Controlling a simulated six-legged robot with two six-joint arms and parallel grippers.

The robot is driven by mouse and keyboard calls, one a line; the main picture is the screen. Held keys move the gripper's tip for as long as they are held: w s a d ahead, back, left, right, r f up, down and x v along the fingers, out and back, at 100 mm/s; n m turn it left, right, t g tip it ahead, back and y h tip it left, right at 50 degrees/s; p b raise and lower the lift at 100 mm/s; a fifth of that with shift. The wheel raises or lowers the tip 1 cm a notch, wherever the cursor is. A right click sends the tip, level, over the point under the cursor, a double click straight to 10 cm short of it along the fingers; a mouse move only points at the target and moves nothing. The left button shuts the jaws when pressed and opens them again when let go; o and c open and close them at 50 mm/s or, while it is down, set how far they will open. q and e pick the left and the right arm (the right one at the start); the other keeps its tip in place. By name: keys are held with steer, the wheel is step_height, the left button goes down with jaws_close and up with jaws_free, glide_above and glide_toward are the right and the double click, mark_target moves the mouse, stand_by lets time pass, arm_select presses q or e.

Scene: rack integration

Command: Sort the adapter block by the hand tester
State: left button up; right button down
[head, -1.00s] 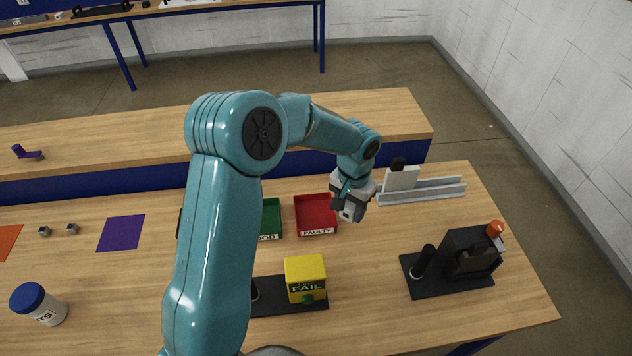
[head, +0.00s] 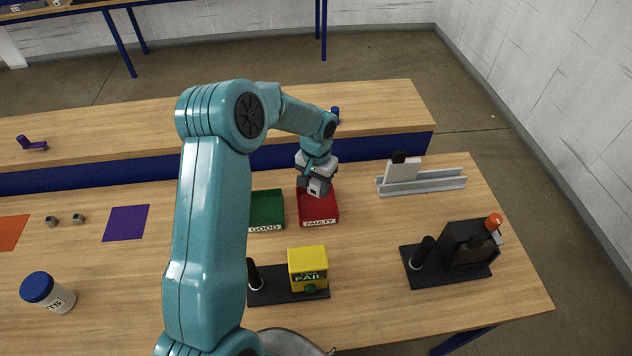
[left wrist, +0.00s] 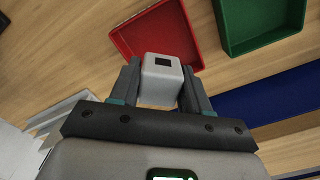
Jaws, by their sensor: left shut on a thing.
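My left gripper (head: 316,188) is shut on the adapter block (left wrist: 160,75), a light grey block with a dark square opening, held between the two fingers in the left wrist view. In the head view the gripper is over the red tray marked FAULTY (head: 320,211). In the left wrist view the block overlaps the edge of the red tray (left wrist: 125,42). The green tray marked GOOD (head: 267,211) is to its left and also shows in the left wrist view (left wrist: 262,48). The yellow hand tester (head: 308,268) reads FAIL on its black base. My right gripper is not in view.
A grey rail with a white block (head: 425,182) lies right of the trays. A black fixture with an orange knob (head: 465,250) stands at the right. A blue-lidded jar (head: 47,292), two small grey blocks and a purple mat (head: 126,223) are at the left.

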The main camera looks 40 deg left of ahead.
mark_target(316, 208)
arm_select(q)
step_height(316, 208, down, 7)
steer(key=b, duration=0.4)
steer(key=shift+a+r, duration=0.1)
steer(key=shift+a, duration=0.05)
steer(key=shift+w+f+b, duration=0.15)
steer(key=shift+f+b, duration=0.15)
steer(key=shift+f, duration=0.05)
steer(key=shift+r, duration=0.1)
steer(key=shift+f+b, duration=0.35)
steer(key=o, duration=1.1)
steer(key=shift+r, duration=0.15)
